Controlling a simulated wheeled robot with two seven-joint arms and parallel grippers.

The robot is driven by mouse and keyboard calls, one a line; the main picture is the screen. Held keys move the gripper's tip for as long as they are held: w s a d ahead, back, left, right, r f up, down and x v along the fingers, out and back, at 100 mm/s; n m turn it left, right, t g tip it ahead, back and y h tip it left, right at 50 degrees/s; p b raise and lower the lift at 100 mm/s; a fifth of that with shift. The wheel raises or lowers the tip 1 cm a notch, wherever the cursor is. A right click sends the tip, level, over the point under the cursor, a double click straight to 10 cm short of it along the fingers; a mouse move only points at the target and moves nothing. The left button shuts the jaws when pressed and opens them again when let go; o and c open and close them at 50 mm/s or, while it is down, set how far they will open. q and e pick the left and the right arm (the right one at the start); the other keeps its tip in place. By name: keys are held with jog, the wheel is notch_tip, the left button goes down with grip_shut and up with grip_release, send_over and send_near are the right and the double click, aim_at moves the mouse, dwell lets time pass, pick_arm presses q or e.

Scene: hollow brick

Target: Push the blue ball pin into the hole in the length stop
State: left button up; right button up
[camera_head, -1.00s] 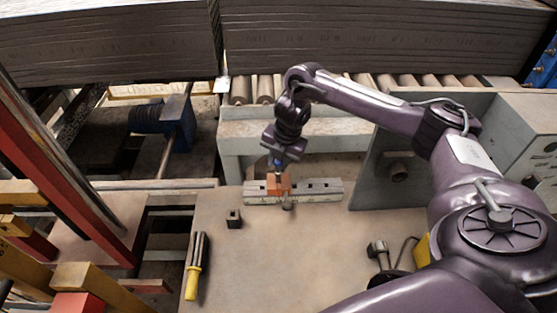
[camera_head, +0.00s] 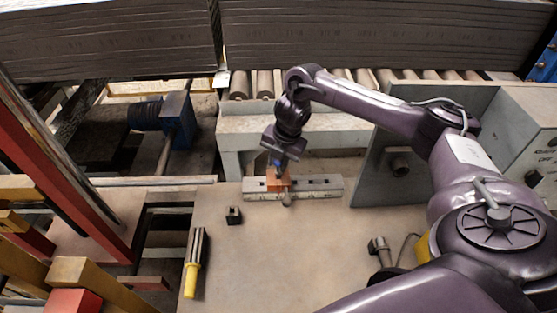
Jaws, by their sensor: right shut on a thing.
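The length stop is a small orange block (camera_head: 278,184) seated on a pale slotted rail (camera_head: 320,185) at the back of the bench. My right gripper (camera_head: 281,163) points down just above the block. It is shut on the blue ball pin (camera_head: 279,163), whose blue part shows between the fingers. The pin's lower end is close above or at the top of the block; I cannot tell whether it has entered the hole. The hole itself is hidden. My left gripper is not in view.
A small dark block (camera_head: 234,215) and a yellow-handled tool (camera_head: 192,280) lie on the bench (camera_head: 300,255) at left. A grey upright plate (camera_head: 392,170) stands right of the rail. Rollers (camera_head: 265,85) lie behind. The bench middle is clear.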

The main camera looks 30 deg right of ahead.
jog(key=shift+f+b, duration=0.55)
jog(key=shift+f, duration=0.35)
jog(key=o, duration=1)
jog(key=shift+r, duration=0.1)
jog(key=shift+o, duration=0.2)
jog(key=shift+r, duration=0.1)
jog(key=shift+d+r, duration=0.1)
jog(key=shift+r, duration=0.25)
jog(key=r, duration=0.4)
jog(key=s+r, duration=0.1)
jog(key=shift+d+r+p, duration=0.25)
jog(key=shift+r+p, duration=0.1)
jog(key=shift+r, duration=0.05)
jog(key=shift+s+r, duration=0.1)
jog(key=shift+r, duration=0.4)
jog(key=shift+f, duration=0.1)
